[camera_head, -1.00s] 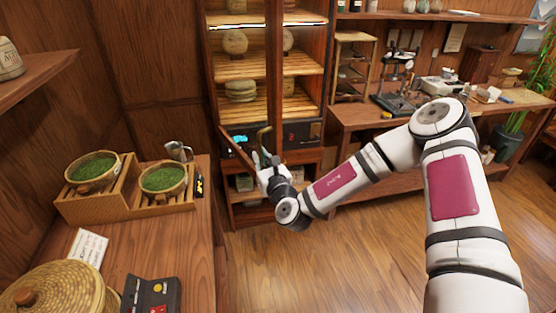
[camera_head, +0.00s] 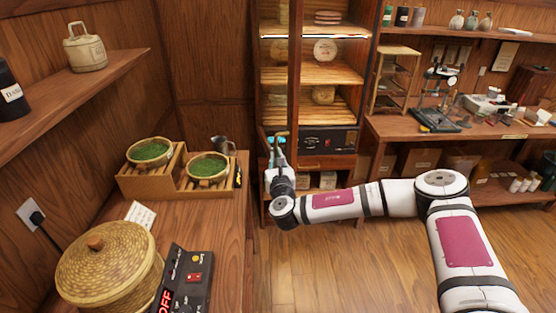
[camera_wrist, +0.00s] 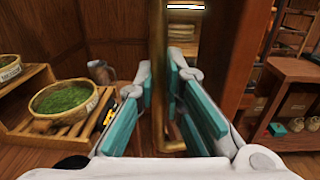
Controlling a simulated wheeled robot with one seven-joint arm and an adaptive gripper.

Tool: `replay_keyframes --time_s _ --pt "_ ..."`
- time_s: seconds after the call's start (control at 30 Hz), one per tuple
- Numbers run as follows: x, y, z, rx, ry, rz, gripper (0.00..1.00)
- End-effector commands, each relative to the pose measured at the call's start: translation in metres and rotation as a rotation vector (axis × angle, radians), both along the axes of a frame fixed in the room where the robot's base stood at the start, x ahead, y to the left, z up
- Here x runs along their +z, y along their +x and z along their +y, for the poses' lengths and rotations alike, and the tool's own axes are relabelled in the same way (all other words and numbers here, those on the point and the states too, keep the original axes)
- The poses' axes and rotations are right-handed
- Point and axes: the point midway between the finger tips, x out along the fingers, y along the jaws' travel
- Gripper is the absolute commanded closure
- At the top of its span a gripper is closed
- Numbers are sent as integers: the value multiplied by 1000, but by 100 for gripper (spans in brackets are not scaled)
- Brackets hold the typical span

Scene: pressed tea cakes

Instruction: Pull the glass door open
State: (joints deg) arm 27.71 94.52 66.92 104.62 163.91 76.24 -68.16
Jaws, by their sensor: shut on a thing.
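The glass door (camera_head: 293,80) of the tall wooden cabinet (camera_head: 365,60) stands open, its wooden edge upright in front of the left part of the shelves. My gripper (camera_head: 277,147) is at the door's lower part, shut on the brass handle (camera_head: 283,134). In the wrist view the handle (camera_wrist: 159,60) runs upright between the teal finger pads of my gripper (camera_wrist: 165,110), and the door's wooden frame (camera_wrist: 222,50) is just right of it. Pressed tea cakes (camera_head: 325,50) sit on the lit shelves. The glass itself is hard to make out.
A wooden counter (camera_head: 215,235) on the left holds green tea bowls (camera_head: 208,167), a metal jug (camera_head: 222,144), a lidded basket (camera_head: 105,265) and a control box (camera_head: 185,280). A workbench (camera_head: 470,140) stands at the right. Floor (camera_head: 370,250) in front is clear.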

Motion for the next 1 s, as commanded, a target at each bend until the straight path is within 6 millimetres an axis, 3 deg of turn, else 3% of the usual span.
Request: replay_keyframes --time_s 0.2,0.23,0.3,0.67,0.83,1.0 --pt "3 2 -1 -2 0 -8 100" --pt "3 2 -1 -2 0 -8 84" --pt "3 2 -1 -2 0 -7 69" --pt "1 -2 0 1 0 -3 69" --pt "1 -22 -1 3 0 -2 69" --pt "1 -56 -4 4 -1 -2 69"
